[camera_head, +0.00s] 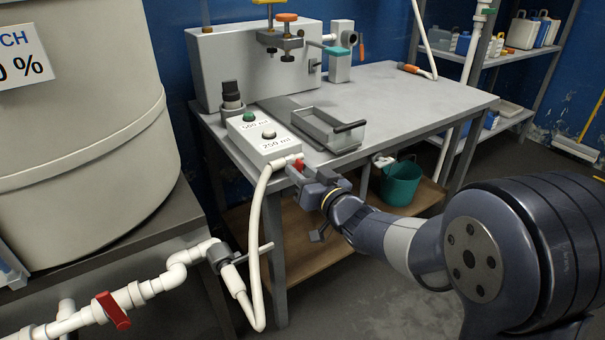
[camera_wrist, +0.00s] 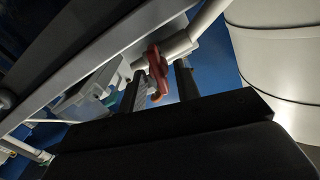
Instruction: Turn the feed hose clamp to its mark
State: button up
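The white feed hose (camera_head: 256,215) rises from the pipe fitting at lower left to the front of the white box (camera_head: 262,140) on the table. A small red handle (camera_head: 299,164) sits at the hose's upper end. A grey bar (camera_head: 262,249) crosses the hose lower down; I cannot tell which of these is the clamp. My gripper (camera_head: 308,172) is at the table's front edge, beside the red handle. In the wrist view the red handle (camera_wrist: 157,72) shows between my two separated fingers, with gaps visible; contact is unclear. No mark can be made out.
A red-handled valve (camera_head: 112,310) is on the white pipe at lower left, below a large tank (camera_head: 75,120). A green bucket (camera_head: 400,183) stands under the table. The table's right part is mostly clear.

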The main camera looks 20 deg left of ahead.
jog(key=shift+c, duration=0.4)
grip_shut()
jog(key=shift+r+m+p, duration=0.1)
jog(key=shift+m+p, duration=0.2)
jog(key=shift+p, duration=0.1)
jog(key=m+p, duration=0.2)
jog(key=shift+m, duration=0.3)
jog(key=shift+w+d+f+m+p, duration=0.1)
jog(key=shift+f+m+p, duration=0.1)
jog(key=shift+m+p, duration=2.15)
jog(key=shift+w+d+f+m+p, duration=0.15)
jog(key=shift+m+p, duration=0.9)
jog(key=shift+m, duration=2.5)
jog(key=shift+s+a, duration=0.1)
